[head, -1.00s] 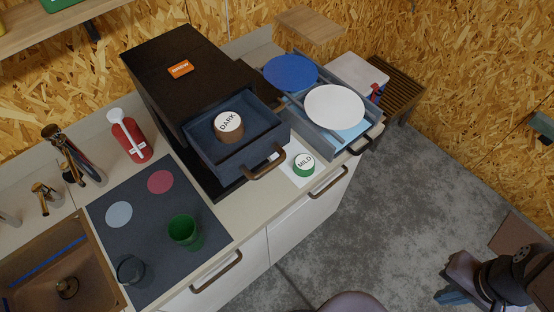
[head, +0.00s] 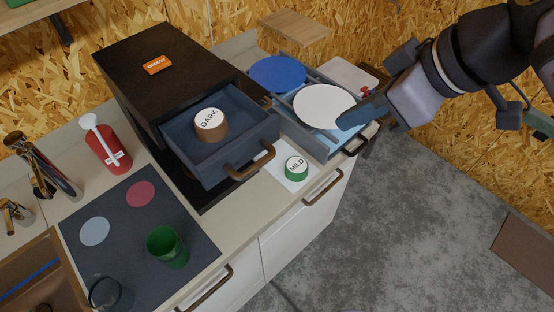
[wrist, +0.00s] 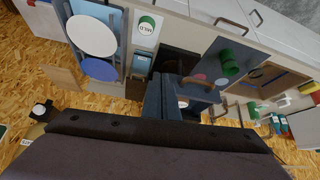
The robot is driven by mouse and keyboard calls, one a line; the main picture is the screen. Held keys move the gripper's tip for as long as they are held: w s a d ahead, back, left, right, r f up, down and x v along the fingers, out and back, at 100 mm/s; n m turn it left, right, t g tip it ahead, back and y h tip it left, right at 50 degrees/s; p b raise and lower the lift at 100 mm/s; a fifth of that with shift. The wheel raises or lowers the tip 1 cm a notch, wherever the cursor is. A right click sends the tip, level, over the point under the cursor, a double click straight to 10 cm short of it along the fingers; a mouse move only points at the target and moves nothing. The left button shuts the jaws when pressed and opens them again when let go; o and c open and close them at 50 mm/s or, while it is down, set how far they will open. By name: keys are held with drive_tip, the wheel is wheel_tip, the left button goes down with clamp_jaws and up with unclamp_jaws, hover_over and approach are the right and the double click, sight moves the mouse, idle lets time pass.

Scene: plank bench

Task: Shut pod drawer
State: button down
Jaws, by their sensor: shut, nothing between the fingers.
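The pod drawer (head: 212,166) is blue-grey and stands pulled out of the dark cabinet (head: 150,60). A brown pod with a white "DARK" lid (head: 209,121) sits in it. Its brown bar handle (head: 250,162) faces the front of the counter. The drawer also shows in the wrist view (wrist: 154,97). My gripper (head: 372,112) is shut and empty. In the head view it appears at the right, by the white plate and well to the right of the drawer handle. I cannot tell whether it touches the plate.
A grey tray (head: 313,141) holds a white plate (head: 322,105) and a blue plate (head: 278,74). A green "MILD" pod (head: 296,168) sits on a white card right of the drawer. A green cup (head: 167,247) stands on the dark mat, with a red bottle (head: 106,148) behind.

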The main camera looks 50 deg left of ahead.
drive_tip(key=s+d+r+n+g+h, duration=0.1)
drive_tip(key=s+n, duration=0.6)
drive_tip(key=n, duration=0.8)
drive_tip(key=shift+s+d+r+g, duration=0.4)
drive_tip(key=shift+d+r+g, duration=0.5)
drive_tip(key=shift+d+g, duration=0.25)
drive_tip(key=shift+a, duration=0.1)
drive_tip(key=a+p+x, duration=0.1)
drive_tip(key=p+x, duration=0.1)
drive_tip(key=x, duration=0.4)
drive_tip(key=a+r+p+x, duration=0.1)
drive_tip(key=p+x, duration=0.1)
drive_tip(key=x, duration=0.4)
drive_tip(key=shift+w+a, duration=0.25)
drive_tip(key=shift+a, duration=0.15)
drive_tip(key=shift+f, duration=0.1)
